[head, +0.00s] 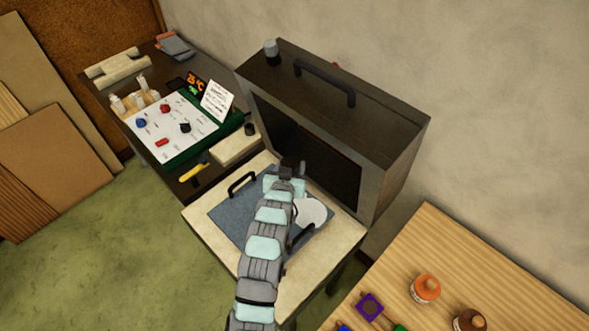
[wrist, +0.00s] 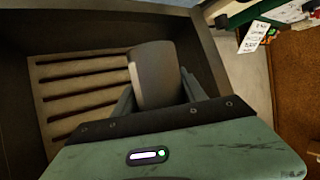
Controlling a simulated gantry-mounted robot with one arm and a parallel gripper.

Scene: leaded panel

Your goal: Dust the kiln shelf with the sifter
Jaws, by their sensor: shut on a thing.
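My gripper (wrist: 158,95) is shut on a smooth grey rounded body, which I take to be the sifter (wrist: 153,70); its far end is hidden. In the head view my gripper (head: 289,170) is over the far part of the blue-grey board with two black handles, likely the kiln shelf (head: 234,217), in front of the kiln's dark opening. My arm covers the middle of the shelf. A round white disc or patch (head: 312,212) shows beside my arm at the shelf's right; I cannot tell which it is.
The kiln (head: 395,140) stands just behind the shelf; its slotted inner wall (wrist: 80,90) shows in the wrist view. The shelf lies on a cream-topped stand (head: 275,288). A crowded dark bench (head: 115,85) is at left, a wooden table (head: 460,240) with jars at right.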

